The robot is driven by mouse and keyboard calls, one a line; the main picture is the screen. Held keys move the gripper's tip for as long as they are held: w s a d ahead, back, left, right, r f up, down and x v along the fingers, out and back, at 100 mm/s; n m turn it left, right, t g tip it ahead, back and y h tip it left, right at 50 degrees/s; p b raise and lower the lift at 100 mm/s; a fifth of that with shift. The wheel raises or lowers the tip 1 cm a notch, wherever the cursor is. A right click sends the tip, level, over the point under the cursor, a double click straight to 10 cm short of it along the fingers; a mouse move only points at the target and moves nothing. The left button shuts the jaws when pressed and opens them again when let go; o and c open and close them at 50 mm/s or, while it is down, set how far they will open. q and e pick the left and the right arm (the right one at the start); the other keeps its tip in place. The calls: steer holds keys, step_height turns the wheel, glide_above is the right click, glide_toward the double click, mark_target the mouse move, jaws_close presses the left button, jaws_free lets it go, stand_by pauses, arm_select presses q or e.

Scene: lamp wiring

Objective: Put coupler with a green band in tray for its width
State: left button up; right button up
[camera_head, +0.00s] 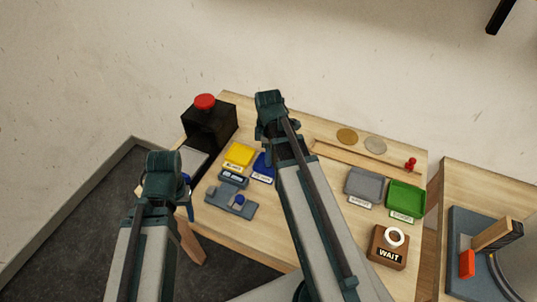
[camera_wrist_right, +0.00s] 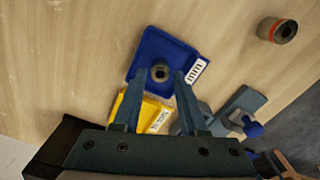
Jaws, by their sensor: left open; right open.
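In the right wrist view, a small dark ring-shaped coupler (camera_wrist_right: 160,72) sits in the blue tray (camera_wrist_right: 146,48); its band colour cannot be made out. My right gripper (camera_wrist_right: 159,76) is open, with its fingertips on either side of that coupler in the picture and apart from it. A second coupler (camera_wrist_right: 284,31), with a red-orange band, stands on the bare table. No green band is discernible. The head view shows yellow (camera_head: 239,154), grey (camera_head: 364,185) and green (camera_head: 406,198) trays; my right arm partly covers the blue tray. My left gripper (camera_head: 168,187) is at the table's left edge, its fingertips mostly hidden.
A black box with a red button (camera_head: 205,102) stands at the back left. A blue-grey fixture (camera_head: 229,201) lies front left. A wooden strip (camera_head: 360,166), two discs and a red pin (camera_head: 411,164) lie at the back. A WAIT block (camera_head: 388,251) stands front right.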

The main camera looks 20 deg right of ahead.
step_height(320, 180, up, 10)
steer(key=p, duration=0.9)
steer(key=s+a+m, duration=0.4)
steer(key=s+a, duration=0.1)
steer(key=a, duration=0.5)
steer(key=s+a+m+h, duration=0.1)
steer(key=s+a+m, duration=0.3)
steer(key=a, duration=0.5)
steer(key=shift+s+a+f+m, duration=0.15)
steer(key=shift+s+a+m, duration=0.25)
steer(key=shift+s, duration=0.2)
